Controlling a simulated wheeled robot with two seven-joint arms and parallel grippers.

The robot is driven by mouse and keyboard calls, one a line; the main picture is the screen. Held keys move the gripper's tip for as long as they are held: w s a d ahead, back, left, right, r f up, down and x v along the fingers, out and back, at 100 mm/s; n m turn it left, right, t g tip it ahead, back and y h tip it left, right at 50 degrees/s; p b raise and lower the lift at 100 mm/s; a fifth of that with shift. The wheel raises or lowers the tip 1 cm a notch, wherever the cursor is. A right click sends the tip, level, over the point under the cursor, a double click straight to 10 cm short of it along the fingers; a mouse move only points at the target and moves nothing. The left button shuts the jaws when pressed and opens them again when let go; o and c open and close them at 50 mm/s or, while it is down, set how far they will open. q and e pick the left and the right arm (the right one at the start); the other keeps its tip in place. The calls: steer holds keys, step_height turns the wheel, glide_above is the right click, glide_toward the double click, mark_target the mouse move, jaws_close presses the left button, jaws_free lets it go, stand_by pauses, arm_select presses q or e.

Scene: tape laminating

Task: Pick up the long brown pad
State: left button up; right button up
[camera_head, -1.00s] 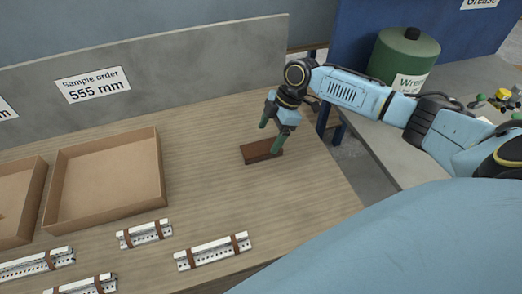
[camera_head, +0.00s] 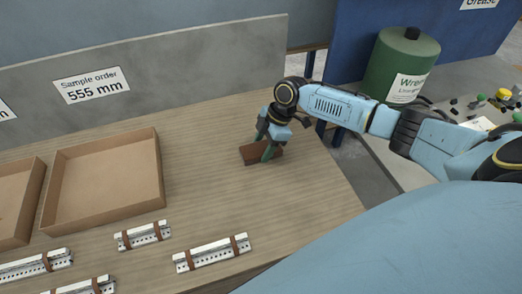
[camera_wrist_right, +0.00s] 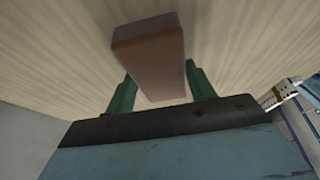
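The long brown pad (camera_head: 249,154) lies flat on the wooden table towards its right side. My right gripper (camera_head: 263,149) is down at the pad, with its green fingers on either side of it. In the right wrist view the brown pad (camera_wrist_right: 148,50) sits between the two fingers of the right gripper (camera_wrist_right: 160,78). The gripper looks open, with a small gap on the left and the right finger close to the pad. Part of the pad is hidden behind a finger in the head view. My left gripper is not in view.
An open cardboard box (camera_head: 105,212) stands left on the table (camera_head: 205,165), with another box (camera_head: 22,215) beside it. Several white metal rails with brown bands, such as this rail (camera_head: 212,252), lie along the front. A grey panel (camera_head: 190,65) stands at the back.

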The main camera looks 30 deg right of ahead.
mark_target(263, 147)
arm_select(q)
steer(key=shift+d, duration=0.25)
arm_select(e)
steer(key=shift+c, duration=1.2)
steer(key=shift+r, duration=0.1)
